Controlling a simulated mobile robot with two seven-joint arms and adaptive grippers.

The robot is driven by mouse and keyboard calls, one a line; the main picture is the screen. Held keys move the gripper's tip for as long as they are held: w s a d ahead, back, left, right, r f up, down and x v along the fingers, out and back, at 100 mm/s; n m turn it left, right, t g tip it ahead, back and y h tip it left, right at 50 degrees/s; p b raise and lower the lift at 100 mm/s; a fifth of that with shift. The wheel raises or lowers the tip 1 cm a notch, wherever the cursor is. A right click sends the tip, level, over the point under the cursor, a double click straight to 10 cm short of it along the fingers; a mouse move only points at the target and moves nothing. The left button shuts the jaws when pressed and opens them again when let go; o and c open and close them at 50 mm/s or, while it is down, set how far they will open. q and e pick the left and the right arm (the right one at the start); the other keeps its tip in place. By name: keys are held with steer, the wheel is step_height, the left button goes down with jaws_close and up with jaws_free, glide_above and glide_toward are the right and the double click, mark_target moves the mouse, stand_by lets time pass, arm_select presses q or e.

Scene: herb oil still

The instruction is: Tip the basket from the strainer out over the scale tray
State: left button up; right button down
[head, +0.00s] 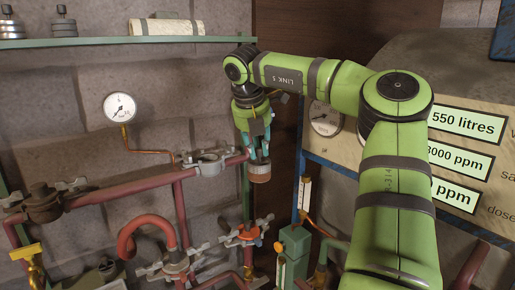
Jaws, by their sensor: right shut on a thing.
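My right gripper (259,151) hangs down at the end of the green arm that comes in from the right. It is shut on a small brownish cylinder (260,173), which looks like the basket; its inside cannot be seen. It is held in the air just right of the end of the red horizontal pipe. Below it is an orange-red fitting with metal clamps (246,234), which may be the strainer, though I cannot tell for sure. I cannot make out the scale tray. My left gripper is not in view.
Red pipes (120,187) with clamps (209,161) run across the left. A round gauge (120,108) is on the stone wall. A green shelf (110,42) holds weights (64,24) and a rolled cloth (165,27). A green box (293,242) stands at lower right, near a labelled panel (465,160).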

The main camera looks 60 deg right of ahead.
steer(key=shift+r+p, duration=1.25)
steer(key=shift+r, duration=0.5)
steer(key=shift+d+f, duration=0.1)
steer(key=shift+f, duration=0.05)
